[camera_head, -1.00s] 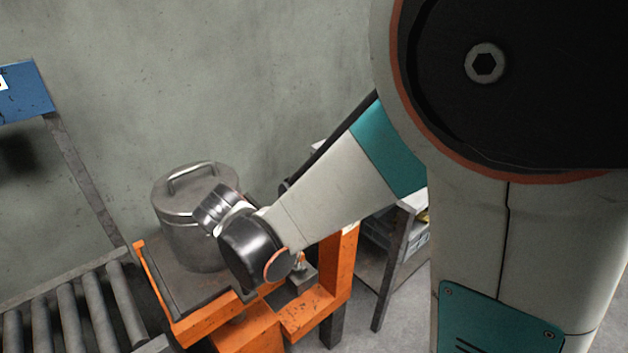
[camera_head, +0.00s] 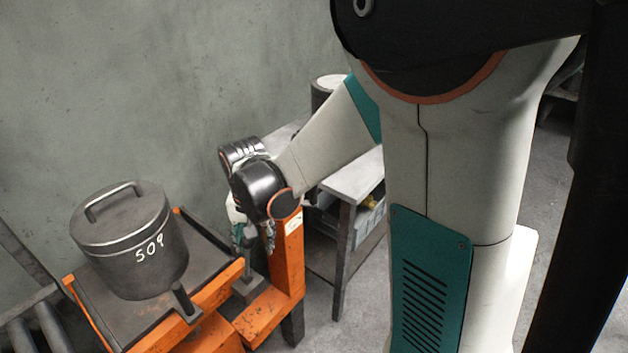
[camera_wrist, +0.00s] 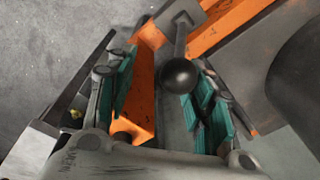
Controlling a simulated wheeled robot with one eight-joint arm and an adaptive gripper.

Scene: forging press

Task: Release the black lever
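The black lever (camera_wrist: 178,74) shows in the wrist view as a rod with a dark ball knob, pointing up toward the camera. My gripper (camera_wrist: 155,100) is open, with its teal-padded fingers on either side of the lever. The knob is nearer the right finger, and a clear gap shows on the left; I cannot tell whether the right finger touches it. In the head view my gripper (camera_head: 254,240) points down over the orange frame (camera_head: 262,312), and it hides most of the lever.
A lidded grey pot (camera_head: 130,240) marked 509 stands on the tray of an orange cart, left of my gripper. A grey table (camera_head: 355,178) stands behind to the right. Rollers (camera_head: 50,328) lie at the lower left. Bare floor shows in front of the table.

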